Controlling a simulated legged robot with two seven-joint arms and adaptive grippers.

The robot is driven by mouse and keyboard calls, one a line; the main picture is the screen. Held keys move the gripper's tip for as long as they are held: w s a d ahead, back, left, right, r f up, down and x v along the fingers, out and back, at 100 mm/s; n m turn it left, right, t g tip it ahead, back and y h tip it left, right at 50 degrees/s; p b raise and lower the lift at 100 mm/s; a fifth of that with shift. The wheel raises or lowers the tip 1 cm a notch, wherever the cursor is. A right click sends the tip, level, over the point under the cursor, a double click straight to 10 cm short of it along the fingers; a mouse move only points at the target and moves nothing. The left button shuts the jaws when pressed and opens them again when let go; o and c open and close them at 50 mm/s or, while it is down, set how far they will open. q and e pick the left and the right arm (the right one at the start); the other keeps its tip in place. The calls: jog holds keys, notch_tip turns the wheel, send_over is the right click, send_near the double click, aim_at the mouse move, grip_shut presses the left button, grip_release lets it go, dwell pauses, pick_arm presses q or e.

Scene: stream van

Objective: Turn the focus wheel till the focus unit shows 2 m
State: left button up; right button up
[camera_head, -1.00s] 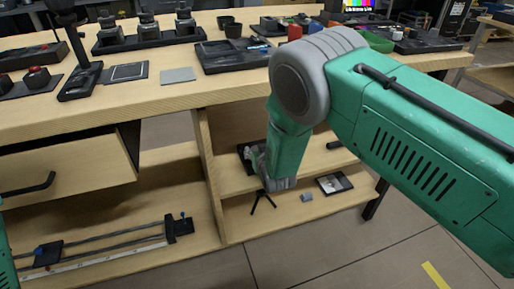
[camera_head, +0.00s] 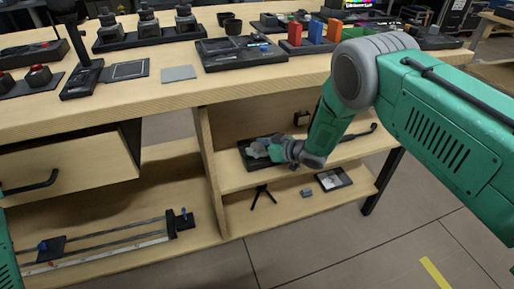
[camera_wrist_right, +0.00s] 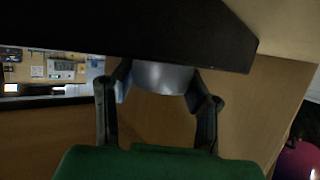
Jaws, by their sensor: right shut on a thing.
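My right gripper (camera_head: 262,149) reaches from the right into the upper shelf below the workbench. It is at a dark unit (camera_head: 245,160) on that shelf, probably the focus unit. In the right wrist view, the fingers (camera_wrist_right: 160,82) are shut around a grey rounded part, which looks like the focus wheel (camera_wrist_right: 163,78). This part sits against a large black body (camera_wrist_right: 130,35). In the head view the gripper hides the wheel. No reading of the focus unit can be made out. My left gripper is out of view; only some green arm shows at the left edge.
The shelf divider (camera_head: 209,165) stands just left of the unit. A small tripod (camera_head: 262,197), a grey block (camera_head: 307,192) and a black frame (camera_head: 334,179) are on the lower shelf. The benchtop (camera_head: 150,98) overhangs.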

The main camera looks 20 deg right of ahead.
jog(key=shift+f, duration=0.1)
dwell(0.4)
jog(key=o, duration=1.2)
jog(key=shift+s+d, duration=0.15)
jog(key=shift+d, duration=0.05)
jog(key=v, duration=1.1)
jog(key=shift+s+d, duration=0.15)
jog(key=shift+d, duration=0.1)
